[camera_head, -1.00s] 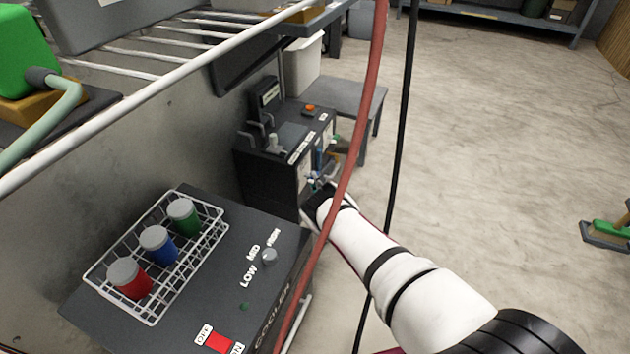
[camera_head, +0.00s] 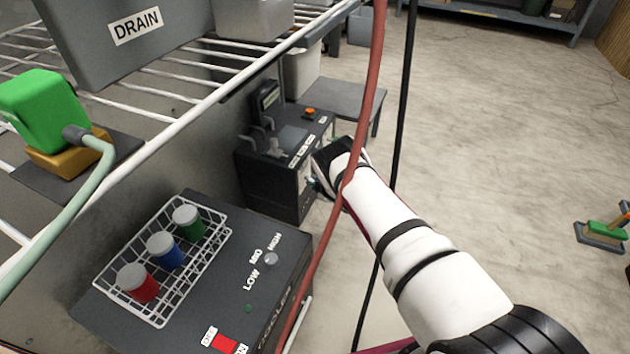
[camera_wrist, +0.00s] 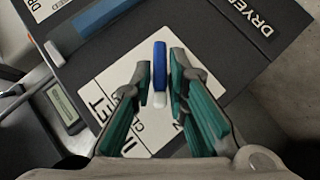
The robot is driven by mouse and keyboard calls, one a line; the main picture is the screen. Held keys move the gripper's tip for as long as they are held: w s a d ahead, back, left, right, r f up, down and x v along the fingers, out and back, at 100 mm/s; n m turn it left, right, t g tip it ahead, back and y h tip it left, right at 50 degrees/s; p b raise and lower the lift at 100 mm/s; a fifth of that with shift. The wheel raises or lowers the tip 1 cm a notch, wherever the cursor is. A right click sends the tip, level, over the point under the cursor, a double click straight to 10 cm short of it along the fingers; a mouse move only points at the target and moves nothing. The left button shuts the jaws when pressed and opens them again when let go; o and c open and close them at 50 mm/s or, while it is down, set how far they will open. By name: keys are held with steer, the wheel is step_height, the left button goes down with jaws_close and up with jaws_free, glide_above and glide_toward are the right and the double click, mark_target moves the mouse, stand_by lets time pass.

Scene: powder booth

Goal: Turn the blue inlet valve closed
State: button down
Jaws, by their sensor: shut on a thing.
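The blue inlet valve handle (camera_wrist: 159,62) shows in the wrist view as a narrow blue bar with a pale tip. It stands in front of a white label (camera_wrist: 118,92) with partly covered lettering that includes INLET, on the dark dryer box (camera_wrist: 215,35). My gripper (camera_wrist: 160,84) has its teal-lined fingers on either side of the handle and is shut on it. In the head view my gripper (camera_head: 318,178) is at the right face of the dryer box (camera_head: 262,180), and my wrist hides the valve there.
A red hose (camera_head: 368,100) and a black cable (camera_head: 402,120) hang across my arm's area. The cooler box (camera_head: 265,300) with a wire rack (camera_head: 112,280) of capped jars stands nearer. A grey side table (camera_head: 350,95) is behind the dryer. Open floor lies right.

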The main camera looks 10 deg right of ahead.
steer(key=m+g+b, duration=0.1)
steer(key=g+y, duration=0.1)
steer(key=m+g+y+b, duration=0.1)
steer(key=g, duration=0.1)
steer(key=shift+w+d+r+m+b, duration=0.1)
steer(key=shift+w+d+m+b, duration=0.1)
steer(key=shift+w+m+b, duration=0.1)
steer(key=shift+r+m+g+y+b, duration=0.1)
steer(key=shift+m+g+y+b, duration=0.6)
steer(key=shift+g, duration=0.6)
steer(key=shift+y, duration=0.3)
steer(key=c, duration=1.7)
jaws_free()
steer(key=v, duration=1.2)
steer(key=shift+w+r, duration=0.1)
steer(key=shift+w, duration=0.1)
